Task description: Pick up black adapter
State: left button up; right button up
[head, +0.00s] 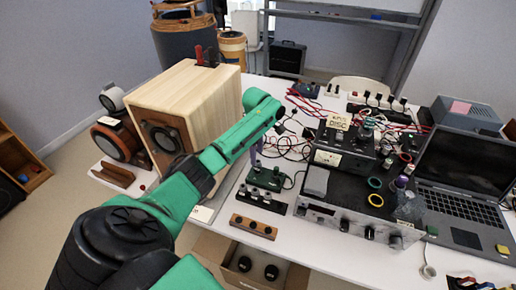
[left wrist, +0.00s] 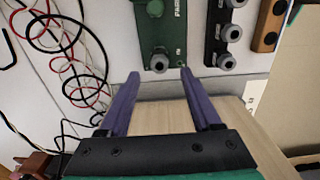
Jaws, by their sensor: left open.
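My left gripper (head: 256,152) reaches over the table beside the wooden speaker, its purple fingers pointing down. In the left wrist view its two fingers (left wrist: 159,74) are spread wide with nothing between them. A green board with grey knobs (left wrist: 155,25) lies beyond the fingertips, one knob near the gap. Small black plug-like pieces (head: 281,128) lie among the cables just right of my forearm; I cannot tell which one is the black adapter. My right gripper is not in view.
The wooden speaker (head: 200,105) stands close left of my left arm. A black knob strip (head: 262,199) and a wooden knob strip (head: 253,226) lie in front of the green board. Red and black cables, a black amplifier (head: 345,222) and a laptop (head: 462,190) crowd the right.

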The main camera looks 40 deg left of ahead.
pick_arm(q)
notch_tip(320, 180, down, 5)
jog(key=shift+d+f, duration=0.15)
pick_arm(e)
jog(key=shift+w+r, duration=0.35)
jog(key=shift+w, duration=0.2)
pick_arm(q)
jog(key=shift+w, duration=0.1)
grip_shut()
notch_tip(320, 180, up, 12)
jog(key=r, duration=0.1)
notch_tip(320, 180, up, 7)
jog(key=p, duration=0.4)
send_over(258, 163)
jog(key=shift+w+a, duration=0.2)
jog(key=shift+a, duration=0.1)
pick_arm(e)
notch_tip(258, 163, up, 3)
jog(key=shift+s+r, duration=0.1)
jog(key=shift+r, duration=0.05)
pick_arm(q)
jog(key=shift+w, duration=0.1)
